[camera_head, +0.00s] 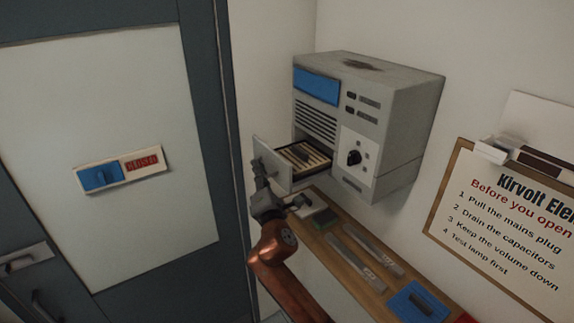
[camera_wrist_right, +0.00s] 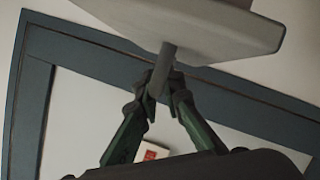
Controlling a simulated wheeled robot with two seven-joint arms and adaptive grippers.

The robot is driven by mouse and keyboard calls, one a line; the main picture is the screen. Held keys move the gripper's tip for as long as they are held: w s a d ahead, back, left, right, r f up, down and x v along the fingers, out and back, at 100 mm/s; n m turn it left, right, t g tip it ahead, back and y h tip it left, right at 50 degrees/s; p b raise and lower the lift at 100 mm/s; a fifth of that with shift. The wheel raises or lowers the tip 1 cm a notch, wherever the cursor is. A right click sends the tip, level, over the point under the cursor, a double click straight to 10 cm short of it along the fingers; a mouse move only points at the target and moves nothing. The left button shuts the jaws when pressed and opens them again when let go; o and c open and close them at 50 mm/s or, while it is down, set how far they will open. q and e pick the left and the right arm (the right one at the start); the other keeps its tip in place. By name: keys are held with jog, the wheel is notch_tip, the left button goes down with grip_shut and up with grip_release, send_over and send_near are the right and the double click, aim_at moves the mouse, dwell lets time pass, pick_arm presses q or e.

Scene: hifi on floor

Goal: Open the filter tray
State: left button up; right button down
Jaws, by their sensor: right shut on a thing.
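The filter tray (camera_head: 283,172) is a light grey drawer in the lower left of a grey wall unit (camera_head: 400,105). It sticks out of the unit, and a ribbed filter-like insert (camera_head: 303,154) shows inside it. My right gripper (camera_head: 262,178) is at the tray's front, below the front panel's upper edge. In the right wrist view my right gripper (camera_wrist_right: 160,88) is shut on the tray's grey handle (camera_wrist_right: 165,62), under the pale front panel (camera_wrist_right: 200,25). My left gripper is in neither view.
A wooden shelf (camera_head: 335,225) below the unit holds metal strips (camera_head: 372,250) and a blue item (camera_head: 418,302). A notice board (camera_head: 510,220) hangs at the right. A dark-framed door with a pale panel (camera_head: 110,110) stands at the left.

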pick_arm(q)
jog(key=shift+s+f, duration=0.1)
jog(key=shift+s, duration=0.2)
pick_arm(e)
jog(key=shift+s+a, duration=0.4)
jog(key=shift+a, duration=0.35)
jog(key=shift+s+a, duration=0.45)
jog(key=shift+a, duration=0.3)
jog(key=shift+s+a, duration=0.4)
jog(key=shift+a, duration=0.35)
jog(key=c, duration=2.1)
grip_release()
jog(key=shift+o, duration=0.3)
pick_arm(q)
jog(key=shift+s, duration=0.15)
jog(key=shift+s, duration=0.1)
pick_arm(e)
jog(key=shift+s, duration=0.1)
jog(key=v, duration=1.1)
jog(key=shift+s, duration=0.35)
